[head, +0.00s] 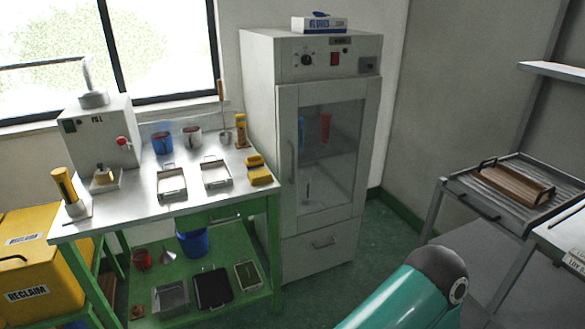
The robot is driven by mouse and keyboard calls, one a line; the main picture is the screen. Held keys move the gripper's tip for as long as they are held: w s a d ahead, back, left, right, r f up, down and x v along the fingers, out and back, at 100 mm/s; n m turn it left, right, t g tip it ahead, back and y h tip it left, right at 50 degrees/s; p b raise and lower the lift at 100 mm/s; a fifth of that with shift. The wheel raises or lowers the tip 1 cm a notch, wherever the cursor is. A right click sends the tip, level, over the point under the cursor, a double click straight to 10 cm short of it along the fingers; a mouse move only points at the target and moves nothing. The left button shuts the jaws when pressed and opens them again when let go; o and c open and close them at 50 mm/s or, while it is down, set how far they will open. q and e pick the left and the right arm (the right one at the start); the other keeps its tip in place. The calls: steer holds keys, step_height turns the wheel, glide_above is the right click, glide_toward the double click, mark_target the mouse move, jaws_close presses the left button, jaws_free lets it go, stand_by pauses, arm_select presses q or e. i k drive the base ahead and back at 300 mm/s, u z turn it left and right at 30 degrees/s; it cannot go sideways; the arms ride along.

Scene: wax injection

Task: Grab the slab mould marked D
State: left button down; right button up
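No letter D is legible on anything in the head view, so I cannot tell which thing is the slab mould marked D. Two shallow metal trays with handles lie side by side on the steel bench top: a left tray (172,196) and a right tray (216,184). A brown ribbed slab-like block (513,187) with dark handles lies on the grey slatted rack (484,203) at the right. Neither of my grippers is in view; only a teal and dark link of my arm shows at the bottom right.
A white cabinet (288,215) with a glass door stands between bench and rack. Yellow reclaim bins (25,250) stand at the left. Several trays, including a black one (213,287), and a blue bucket (193,243) are on the green lower shelf (150,258). Green floor (385,235) is open before the cabinet.

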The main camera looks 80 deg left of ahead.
mark_target(171, 183)
steer(key=z, duration=0.2)
steer(key=i, duration=0.2)
steer(key=u, duration=2.35)
steer(key=i, duration=0.15)
steer(key=u, duration=1.75)
steer(key=k, duration=0.35)
steer(key=u, duration=0.45)
steer(key=i, duration=1.45)
steer(key=z, duration=0.45)
